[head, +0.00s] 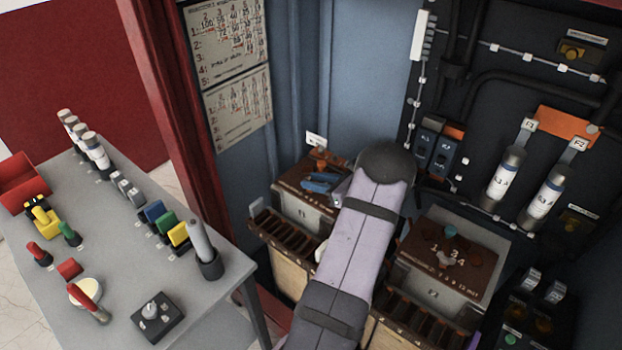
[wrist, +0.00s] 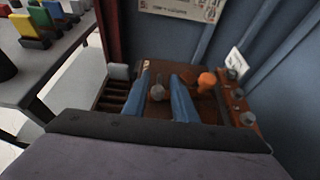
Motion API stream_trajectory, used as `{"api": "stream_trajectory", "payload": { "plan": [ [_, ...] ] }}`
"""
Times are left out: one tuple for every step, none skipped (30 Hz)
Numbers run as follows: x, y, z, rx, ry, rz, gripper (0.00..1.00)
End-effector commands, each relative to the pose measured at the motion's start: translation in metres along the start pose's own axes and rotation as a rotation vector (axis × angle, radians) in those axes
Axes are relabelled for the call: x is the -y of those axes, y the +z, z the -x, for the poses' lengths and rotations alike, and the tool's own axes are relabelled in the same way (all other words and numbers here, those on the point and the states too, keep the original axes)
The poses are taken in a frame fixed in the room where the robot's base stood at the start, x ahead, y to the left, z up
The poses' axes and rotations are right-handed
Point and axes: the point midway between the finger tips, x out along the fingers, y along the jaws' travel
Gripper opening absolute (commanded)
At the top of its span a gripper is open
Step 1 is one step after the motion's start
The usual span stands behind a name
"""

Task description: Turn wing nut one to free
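My gripper (head: 320,183) is over the brown top of the left transformer box (head: 291,180). In the wrist view its two blue fingers (wrist: 162,77) are spread, with a grey wing-nut-like part (wrist: 157,92) between them. Gaps show on both sides of that part, nearer the left finger. I cannot read a number beside it, and it is hidden in the head view. An orange knob (wrist: 207,80) stands right of the right finger; it also shows in the head view (head: 322,165).
A second transformer box (head: 470,275) on the right bears a teal knob (head: 450,230) and a pale wing nut (head: 445,258). The grey table (head: 130,240) on the left holds tools and parts. A blue wall (head: 345,75) stands close behind the left box.

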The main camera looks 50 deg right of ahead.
Motion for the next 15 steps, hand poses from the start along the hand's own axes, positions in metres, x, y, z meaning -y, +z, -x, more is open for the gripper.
{"api": "stream_trajectory", "payload": {
  "plan": [
    [-0.001,0.001,-0.005,0.0,0.003,0.0,0.25],
    [-0.001,0.001,-0.007,0.0,0.002,0.001,0.25],
    [0.0,0.001,-0.01,0.0,0.002,0.0,0.25],
    [0.0,0.001,-0.011,0.0,0.001,0.0,0.25],
    [-0.001,0.001,-0.013,0.0,0.001,0.0,0.25],
    [-0.001,0.0,-0.014,0.0,0.001,-0.001,0.25],
    [-0.001,0.0,-0.015,0.0,0.001,-0.001,0.25],
    [-0.001,0.0,-0.015,0.0,0.001,0.0,0.25],
    [0.0,0.0,-0.016,0.0,0.001,0.0,0.25],
    [0.0,0.0,-0.016,0.0,0.001,0.0,0.25],
    [0.0,0.0,-0.016,0.0,0.0,0.0,0.25],
    [0.0,0.0,-0.016,0.0,0.0,0.0,0.25],
    [0.0,0.0,-0.016,0.0,0.0,0.0,0.25],
    [0.0,0.0,-0.016,0.0,0.0,0.0,0.25],
    [0.0,0.0,-0.016,0.0,0.0,0.0,0.23]
  ]
}}
